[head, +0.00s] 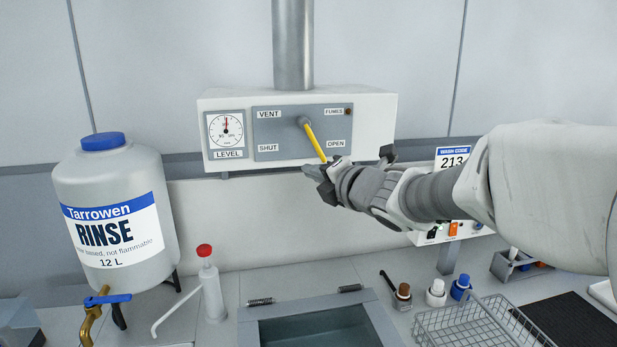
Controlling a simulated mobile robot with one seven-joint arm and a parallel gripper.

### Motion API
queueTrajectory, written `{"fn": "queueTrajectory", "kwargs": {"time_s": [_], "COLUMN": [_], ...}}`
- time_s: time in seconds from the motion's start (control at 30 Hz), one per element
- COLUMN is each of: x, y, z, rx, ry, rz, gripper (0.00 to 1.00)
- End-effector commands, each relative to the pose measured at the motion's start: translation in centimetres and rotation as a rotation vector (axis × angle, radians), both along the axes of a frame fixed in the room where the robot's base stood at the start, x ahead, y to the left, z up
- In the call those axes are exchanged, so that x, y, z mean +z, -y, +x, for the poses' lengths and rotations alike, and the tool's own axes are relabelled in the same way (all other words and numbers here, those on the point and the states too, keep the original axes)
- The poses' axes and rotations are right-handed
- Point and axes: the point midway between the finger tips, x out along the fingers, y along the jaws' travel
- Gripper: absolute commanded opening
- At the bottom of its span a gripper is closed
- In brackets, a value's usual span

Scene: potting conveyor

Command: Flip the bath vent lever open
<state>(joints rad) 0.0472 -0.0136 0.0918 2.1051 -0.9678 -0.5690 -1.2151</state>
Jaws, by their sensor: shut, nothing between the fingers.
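The vent box (378,106) is a white housing on the wall with a grey panel marked VENT, SHUT at lower left and OPEN at lower right. The yellow vent lever (315,141) runs from its grey pivot near the panel's upper middle down and slightly right, its lower end between the two labels and nearer OPEN. My gripper (312,172) is shut and empty at the lever's lower end, just below the panel. It partly hides that end, and I cannot tell whether they touch.
A rinse container (115,215) with a brass tap stands at left, beside a red-capped wash bottle (211,285). A grey-rimmed bath (245,325) lies below. Small bottles and a wire basket (480,325) are at right. My arm spans the right side.

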Motion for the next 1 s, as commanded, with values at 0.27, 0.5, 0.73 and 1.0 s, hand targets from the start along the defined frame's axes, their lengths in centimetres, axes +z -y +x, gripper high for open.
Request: {"fn": "queueTrajectory", "kwargs": {"time_s": [0.27,0.5,0.73,1.0], "x": [0.9,1.3,1.2,1.8], "y": [0.5,1.5,1.5,2.2], "z": [3.6,4.6,4.6,5.0], "rx": [-0.003,-0.003,-0.003,-0.002], "ry": [0.0,-0.001,-0.001,0.013], "rz": [0.001,0.001,0.001,-0.058], "gripper": [0.0,0.0,0.0,0.0]}}
